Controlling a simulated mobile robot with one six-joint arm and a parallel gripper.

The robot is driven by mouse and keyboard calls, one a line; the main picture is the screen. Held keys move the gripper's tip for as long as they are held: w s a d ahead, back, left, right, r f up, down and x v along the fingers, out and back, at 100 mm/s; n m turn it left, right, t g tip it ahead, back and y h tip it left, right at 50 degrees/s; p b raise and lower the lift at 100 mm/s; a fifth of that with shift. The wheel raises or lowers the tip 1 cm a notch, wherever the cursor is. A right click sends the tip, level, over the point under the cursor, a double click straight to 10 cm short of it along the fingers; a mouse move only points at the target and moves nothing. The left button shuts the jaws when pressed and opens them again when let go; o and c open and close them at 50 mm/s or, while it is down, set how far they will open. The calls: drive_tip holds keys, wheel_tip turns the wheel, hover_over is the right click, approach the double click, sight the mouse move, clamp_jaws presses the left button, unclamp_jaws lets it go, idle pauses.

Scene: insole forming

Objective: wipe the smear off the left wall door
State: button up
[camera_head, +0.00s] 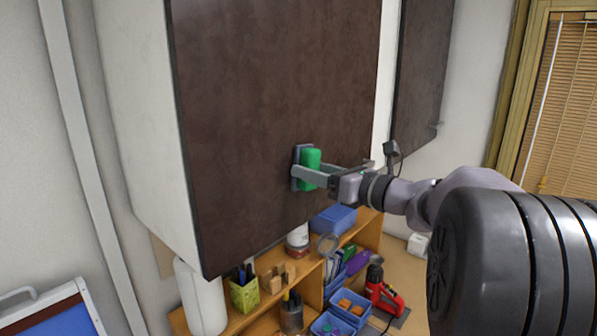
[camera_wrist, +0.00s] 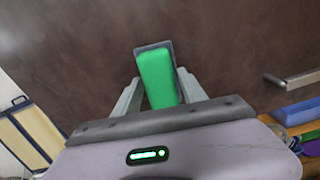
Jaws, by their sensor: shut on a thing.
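The left wall door (camera_head: 270,100) is a dark brown panel on a white wall cabinet. My gripper (camera_head: 306,171) is shut on a green block with a grey pad on its far side, a wiper (camera_head: 311,160). The grey pad is at the door's surface, near its lower right part; I cannot tell if it presses on it. In the wrist view the green wiper (camera_wrist: 157,80) stands between the two fingers, with the brown door (camera_wrist: 90,50) behind it. No clear smear shows on the visible door; the part behind the wiper is hidden.
A second dark door (camera_head: 422,70) is to the right. Below, a wooden shelf (camera_head: 362,245) holds blue bins (camera_head: 335,219), a green pen cup (camera_head: 245,294) and jars. A white bottle (camera_head: 203,298) stands below the cabinet.

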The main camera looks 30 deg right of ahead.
drive_tip(key=d, duration=0.1)
drive_tip(key=w+d+p, duration=0.1)
drive_tip(key=d, duration=0.2)
drive_tip(key=shift+w+d, duration=0.15)
drive_tip(key=shift+w, duration=0.1)
drive_tip(key=b+v, duration=0.1)
drive_tip(key=v, duration=0.5)
idle(0.3)
drive_tip(key=v, duration=0.3)
drive_tip(key=shift+w, duration=0.1)
